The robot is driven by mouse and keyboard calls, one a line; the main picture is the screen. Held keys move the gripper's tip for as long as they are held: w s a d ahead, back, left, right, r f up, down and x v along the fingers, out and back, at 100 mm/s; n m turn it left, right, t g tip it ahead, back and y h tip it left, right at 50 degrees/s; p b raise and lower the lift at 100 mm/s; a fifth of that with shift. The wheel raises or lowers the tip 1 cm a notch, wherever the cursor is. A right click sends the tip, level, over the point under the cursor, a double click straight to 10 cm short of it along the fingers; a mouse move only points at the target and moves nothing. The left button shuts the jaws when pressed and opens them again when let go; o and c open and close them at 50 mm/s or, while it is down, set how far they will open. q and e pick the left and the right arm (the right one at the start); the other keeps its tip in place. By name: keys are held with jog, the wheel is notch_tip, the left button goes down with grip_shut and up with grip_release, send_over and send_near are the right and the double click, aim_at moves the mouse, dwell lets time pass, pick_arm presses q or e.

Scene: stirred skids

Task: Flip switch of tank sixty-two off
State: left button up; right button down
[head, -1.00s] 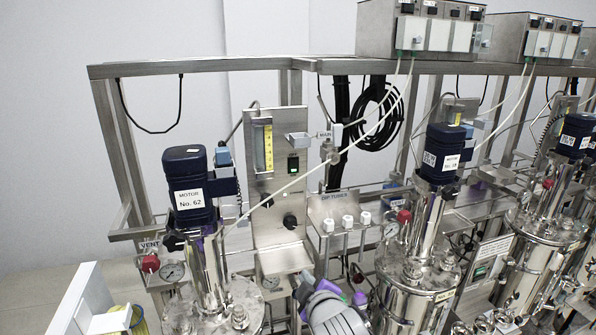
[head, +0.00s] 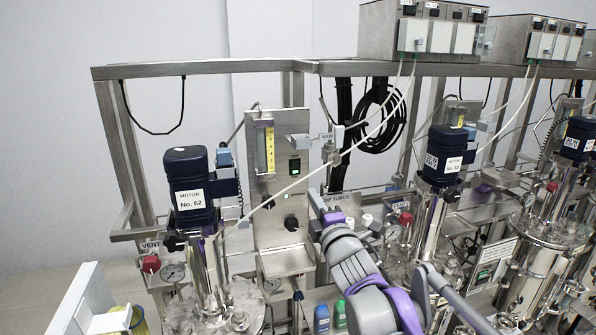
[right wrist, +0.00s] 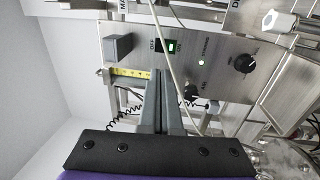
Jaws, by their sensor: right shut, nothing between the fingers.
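The motor labelled No. 62 (head: 190,190) stands on a steel tank at the left in the head view. On the steel panel (head: 265,212) to its right is a small black switch (head: 294,166) with a green light. In the right wrist view the switch (right wrist: 168,47) glows green, with the word OFF at its left. My right gripper (right wrist: 160,74) is shut and empty, its fingertips just below the switch in that picture; I cannot tell whether they touch. My left gripper is not in view.
A thin pale tube (head: 300,182) runs across the panel, close to the switch in the right wrist view. A black knob (right wrist: 245,63) sits on the panel. A yellow-scaled flow meter (head: 264,148) is left of the switch. More tanks stand at the right.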

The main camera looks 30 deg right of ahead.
aim_at(295, 163)
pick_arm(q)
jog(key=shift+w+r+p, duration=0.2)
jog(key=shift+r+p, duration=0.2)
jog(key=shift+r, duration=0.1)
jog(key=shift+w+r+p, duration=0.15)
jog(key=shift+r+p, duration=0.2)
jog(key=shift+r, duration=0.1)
pick_arm(e)
jog(key=x, duration=1.3)
jog(key=shift+w+d+f, duration=0.1)
jog(key=shift+w, duration=0.05)
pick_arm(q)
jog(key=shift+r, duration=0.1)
pick_arm(e)
jog(key=shift+w+r+p, duration=0.1)
jog(key=shift+r+p, duration=0.15)
jog(key=shift+p, duration=0.05)
jog(key=shift+r+p, duration=0.65)
jog(key=shift+p, duration=0.1)
jog(key=shift+f, duration=0.25)
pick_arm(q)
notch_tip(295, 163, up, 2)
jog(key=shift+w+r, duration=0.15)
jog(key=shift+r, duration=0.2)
